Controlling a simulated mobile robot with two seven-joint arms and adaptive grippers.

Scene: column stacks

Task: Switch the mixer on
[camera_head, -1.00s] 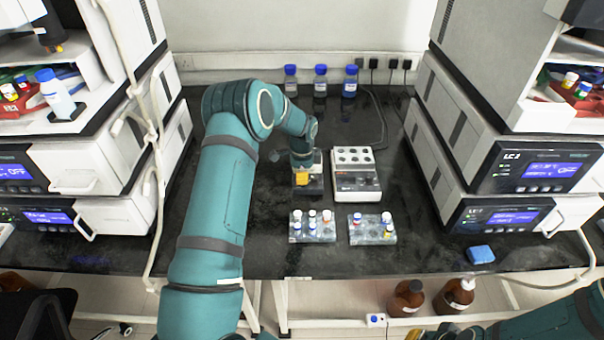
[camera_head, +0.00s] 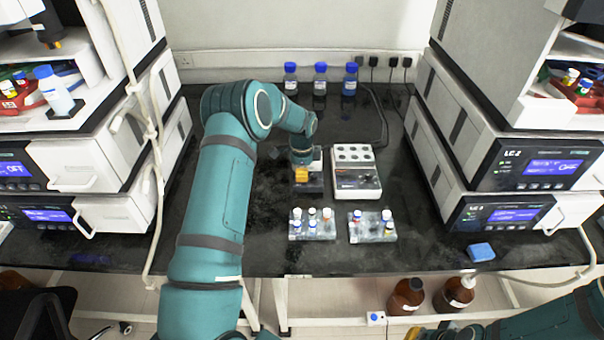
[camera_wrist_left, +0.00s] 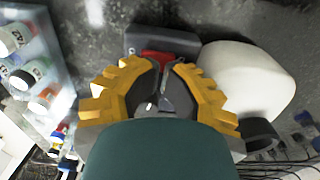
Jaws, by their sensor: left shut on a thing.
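The mixer is a small dark-based unit with a rounded white part (camera_wrist_left: 250,85), left of the white block with round wells. In the left wrist view its dark base shows a red part (camera_wrist_left: 158,57), which looks like a switch. My left gripper (camera_head: 301,174) is over the mixer. Its yellow fingers (camera_wrist_left: 168,80) are close together at the red part and shut on a piece of the mixer; the contact itself is mostly hidden. My right gripper (camera_head: 430,333) shows only as a yellow bit at the bottom edge, so its opening cannot be told.
The white block with wells (camera_head: 341,182) stands close to the right of the mixer. Two vial racks (camera_head: 297,235) (camera_head: 360,238) stand in front. Several blue-capped bottles (camera_head: 320,82) stand behind. Instrument stacks flank the bench. A blue block (camera_head: 481,252) lies at the right front.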

